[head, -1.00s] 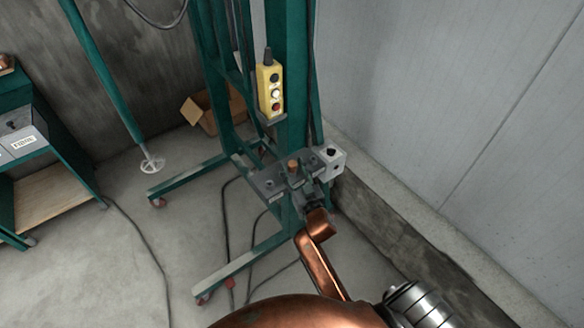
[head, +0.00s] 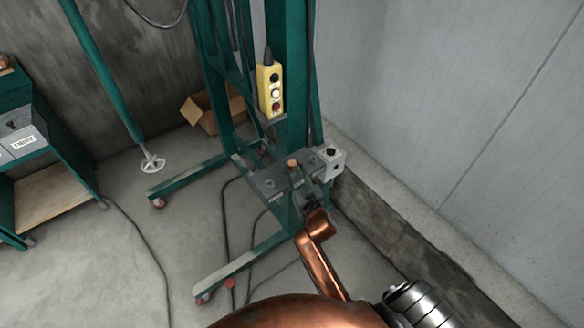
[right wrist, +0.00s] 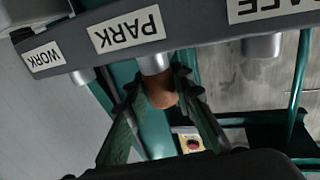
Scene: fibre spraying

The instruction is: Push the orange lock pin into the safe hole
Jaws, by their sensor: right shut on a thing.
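The orange lock pin (head: 292,163) stands at the middle of a dark plate (head: 266,184) on the green stand. In the right wrist view the orange pin end (right wrist: 161,93) lies at the grey socket under the PARK label (right wrist: 127,29). My right gripper (right wrist: 160,86) is shut on the pin, one finger on each side. The safe hole's grey socket (right wrist: 262,45) is to the right there, under a partly cut-off label, and looks empty. How deep the pin sits is hidden. In the head view my right gripper (head: 303,186) is small and dark. My left gripper is out of view.
The WORK label (right wrist: 43,60) marks the plate's other end. A grey box (head: 331,162) sits at the plate's right. A yellow button pendant (head: 270,90) hangs above it. The grey wall (head: 440,100) is close on the right. Cables cross the floor.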

